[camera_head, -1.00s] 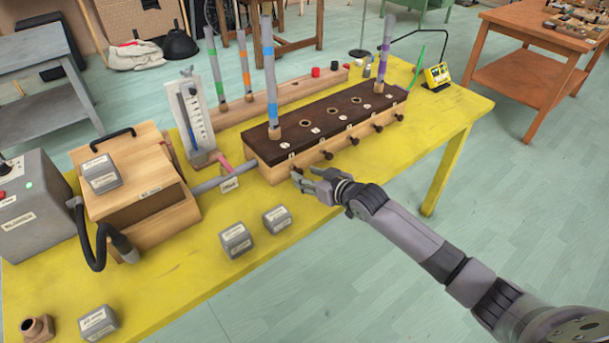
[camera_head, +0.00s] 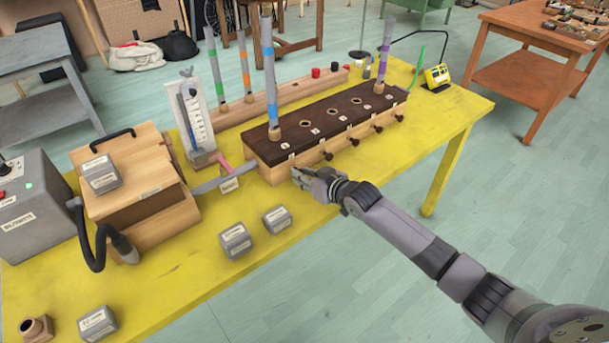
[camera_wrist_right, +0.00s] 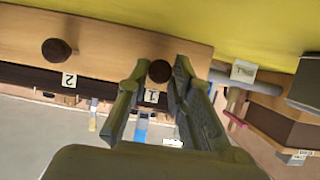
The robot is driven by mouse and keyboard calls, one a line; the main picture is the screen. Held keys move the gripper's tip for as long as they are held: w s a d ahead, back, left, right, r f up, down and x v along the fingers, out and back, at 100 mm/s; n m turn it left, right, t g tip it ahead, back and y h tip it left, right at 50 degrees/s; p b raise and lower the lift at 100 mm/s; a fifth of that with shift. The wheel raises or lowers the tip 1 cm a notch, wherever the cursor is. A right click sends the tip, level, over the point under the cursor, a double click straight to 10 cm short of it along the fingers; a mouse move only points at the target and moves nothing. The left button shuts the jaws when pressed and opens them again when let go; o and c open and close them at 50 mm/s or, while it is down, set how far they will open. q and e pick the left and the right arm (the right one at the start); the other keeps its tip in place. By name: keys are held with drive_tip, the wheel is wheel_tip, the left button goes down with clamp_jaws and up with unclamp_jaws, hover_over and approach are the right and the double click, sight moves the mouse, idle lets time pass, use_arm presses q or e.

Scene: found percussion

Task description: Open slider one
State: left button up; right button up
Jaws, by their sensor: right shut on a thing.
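The long wooden box (camera_head: 270,173) with a dark top stands on the yellow table, with a row of dark slider knobs along its front. Slider one's round knob (camera_wrist_right: 160,71) is at the end by the "1" label (camera_wrist_right: 151,96), between the fingers of my right gripper (camera_wrist_right: 158,77). In the head view my right gripper (camera_head: 300,177) is shut on this knob at the box's near front corner and mostly hides it. Slider two's knob (camera_wrist_right: 56,51) is beside it, by the "2" label, and is free. My left gripper is not in view.
A blue-banded tube (camera_head: 269,85) and a purple-banded tube (camera_head: 385,50) stand upright on the box. A grey pipe (camera_head: 211,185) joins the box to a wooden bellows (camera_head: 150,215). Grey blocks (camera_head: 235,240) lie left of my gripper. The table's front edge is clear below my arm.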

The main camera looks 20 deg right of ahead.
clamp_jaws()
drive_tip(key=shift+s+d+r+p, duration=0.1)
drive_tip(key=shift+s+d+p, duration=0.1)
drive_tip(key=shift+s+p, duration=0.4)
drive_tip(key=shift+s+d+r+p, duration=0.1)
drive_tip(key=shift+s+d+p, duration=0.05)
drive_tip(key=shift+s+p, duration=0.4)
drive_tip(key=shift+s+d+f, duration=0.1)
drive_tip(key=shift+s+d, duration=0.05)
drive_tip(key=shift+s, duration=0.1)
drive_tip(key=shift+f, duration=0.1)
drive_tip(key=o, duration=0.8)
unclamp_jaws()
drive_tip(key=shift+c, duration=0.2)
